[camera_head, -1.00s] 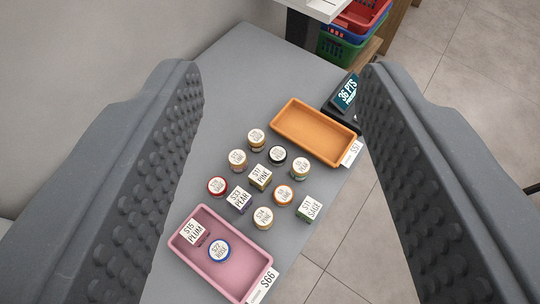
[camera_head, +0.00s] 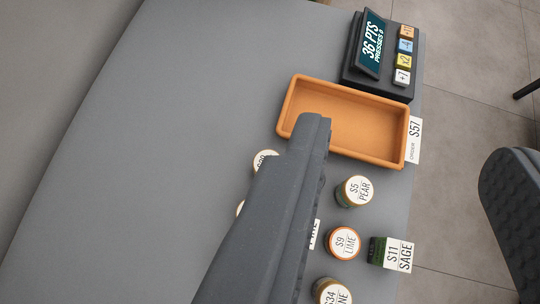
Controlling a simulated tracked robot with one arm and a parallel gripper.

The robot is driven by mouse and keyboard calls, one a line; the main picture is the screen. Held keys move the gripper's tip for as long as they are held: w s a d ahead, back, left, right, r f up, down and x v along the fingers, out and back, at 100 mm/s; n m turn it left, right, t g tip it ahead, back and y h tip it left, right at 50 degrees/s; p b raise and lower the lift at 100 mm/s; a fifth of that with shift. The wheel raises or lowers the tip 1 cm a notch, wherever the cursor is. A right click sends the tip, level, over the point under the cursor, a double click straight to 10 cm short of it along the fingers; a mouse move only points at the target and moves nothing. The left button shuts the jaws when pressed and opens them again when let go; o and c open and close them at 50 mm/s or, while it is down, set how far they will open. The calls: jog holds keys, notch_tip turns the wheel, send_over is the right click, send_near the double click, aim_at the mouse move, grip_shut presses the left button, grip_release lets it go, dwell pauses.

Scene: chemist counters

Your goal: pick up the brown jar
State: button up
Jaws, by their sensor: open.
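I cannot tell for certain which jar is the brown one. A jar with a tan-brown rim (camera_head: 332,291) stands at the bottom edge, partly cut off. Above it are an orange-rimmed jar labelled LIME (camera_head: 344,243) and a jar labelled PEAR with a pale tan rim and green side (camera_head: 354,191). Another pale-topped jar (camera_head: 264,161) is mostly hidden behind my left finger. My gripper (camera_head: 412,147) is open and empty, one finger left of the visible jars and the other at the right edge. The left finger hides other items.
An empty orange tray (camera_head: 291,103) lies above the jars. A dark display unit with coloured buttons (camera_head: 378,78) stands behind it. A green box labelled SAGE (camera_head: 377,250) sits near the counter's right edge. The grey counter (camera_head: 170,130) is clear on the left.

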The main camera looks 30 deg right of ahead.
jog(key=w+a+f+m+g+h+b, duration=0.1)
jog(key=w+a+f, duration=0.1)
jog(key=f, duration=0.4)
jog(key=w+a+f+m+h, duration=0.1)
jog(key=w+a+f+m, duration=0.15)
jog(key=f, duration=0.35)
jog(key=m+g+b, duration=0.2)
jog(key=m, duration=0.1)
send_near(258, 158)
jog(key=shift+h, duration=0.3)
jog(key=x, duration=0.3)
jog(key=s+b+x, duration=0.1)
jog(key=x, duration=0.3)
jog(key=b+x, duration=0.1)
jog(key=x, duration=0.2)
jog(key=shift+s+d+f, duration=0.1)
jog(key=shift+d+f, duration=0.3)
jog(key=shift+f, duration=0.1)
jog(key=shift+r, duration=0.1)
jog(key=c, duration=0.7)
